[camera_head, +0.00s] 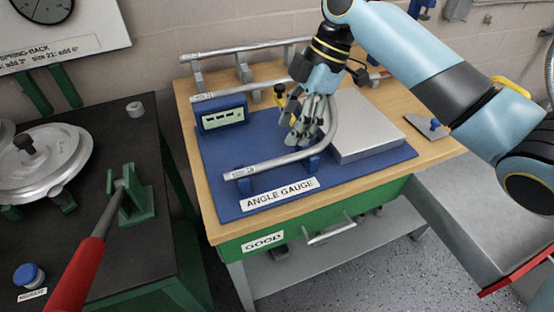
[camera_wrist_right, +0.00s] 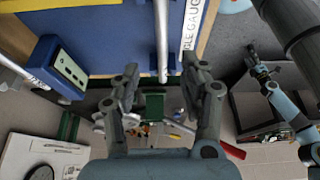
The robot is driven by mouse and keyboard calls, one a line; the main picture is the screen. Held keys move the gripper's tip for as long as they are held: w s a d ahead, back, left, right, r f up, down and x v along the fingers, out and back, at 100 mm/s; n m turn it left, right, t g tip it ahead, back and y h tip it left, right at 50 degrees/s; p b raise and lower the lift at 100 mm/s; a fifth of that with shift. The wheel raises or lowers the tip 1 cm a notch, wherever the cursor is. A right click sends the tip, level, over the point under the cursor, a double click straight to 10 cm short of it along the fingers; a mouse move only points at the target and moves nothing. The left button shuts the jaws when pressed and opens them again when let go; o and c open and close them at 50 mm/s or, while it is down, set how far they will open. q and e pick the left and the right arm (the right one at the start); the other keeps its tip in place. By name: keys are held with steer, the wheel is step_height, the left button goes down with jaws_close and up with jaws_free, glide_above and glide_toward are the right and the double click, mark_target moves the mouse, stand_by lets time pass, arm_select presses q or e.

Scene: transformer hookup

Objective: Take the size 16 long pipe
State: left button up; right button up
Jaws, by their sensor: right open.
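A bent grey pipe (camera_head: 270,163) with a small tag lies on the blue angle gauge board (camera_head: 228,205). Two straight tagged pipes lie on the rack behind, a rear one (camera_head: 260,47) and a nearer one (camera_head: 222,95). The tags are too small for me to read the sizes surely. My right gripper (camera_head: 302,128) is open and points down above the board by the bend of the pipe. In the right wrist view its fingers (camera_wrist_right: 160,75) are apart, and a pipe (camera_wrist_right: 162,35) shows beyond them. A light blue arm at right there seems to be my left; its jaws are unclear.
A blue display box (camera_head: 222,114) and a grey plate (camera_head: 370,125) flank the pipe on the board. A bender with a red handle (camera_head: 80,270) stands on the dark bench at left. A grey table (camera_head: 460,200) is at right.

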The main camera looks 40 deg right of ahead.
mark_target(279, 159)
steer(key=p+x, duration=0.1)
steer(key=x, duration=0.6)
steer(key=shift+s+a+f, duration=0.1)
steer(key=shift+s+f, duration=0.05)
jaws_close()
